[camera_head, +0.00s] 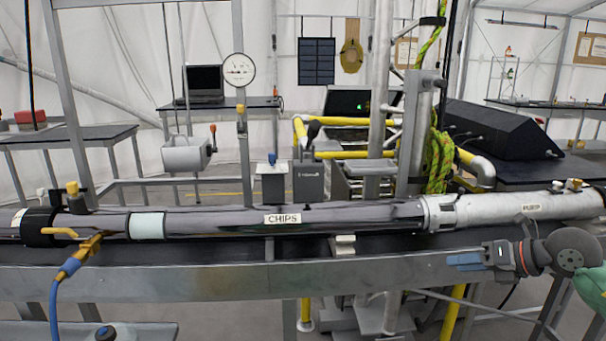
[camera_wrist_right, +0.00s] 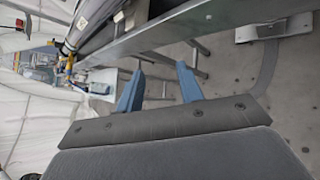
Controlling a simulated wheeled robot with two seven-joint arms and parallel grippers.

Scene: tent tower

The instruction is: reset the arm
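My right gripper (camera_head: 466,262) is in front of the bench's near edge at the right of the head view, with its blue fingers pointing left. In the right wrist view its two blue fingers (camera_wrist_right: 158,82) stand apart with nothing between them, so it is open and empty. It looks clear of the bench and touches nothing that I can make out. My left gripper and left arm are not in view.
A long dark tube labelled CHIPS (camera_head: 345,216) lies along the grey bench (camera_head: 230,282), joined to a silver pump (camera_head: 500,208). A yellow valve handle with a blue hose (camera_head: 68,272) hangs at the left. A post with green rope (camera_head: 438,160) stands behind.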

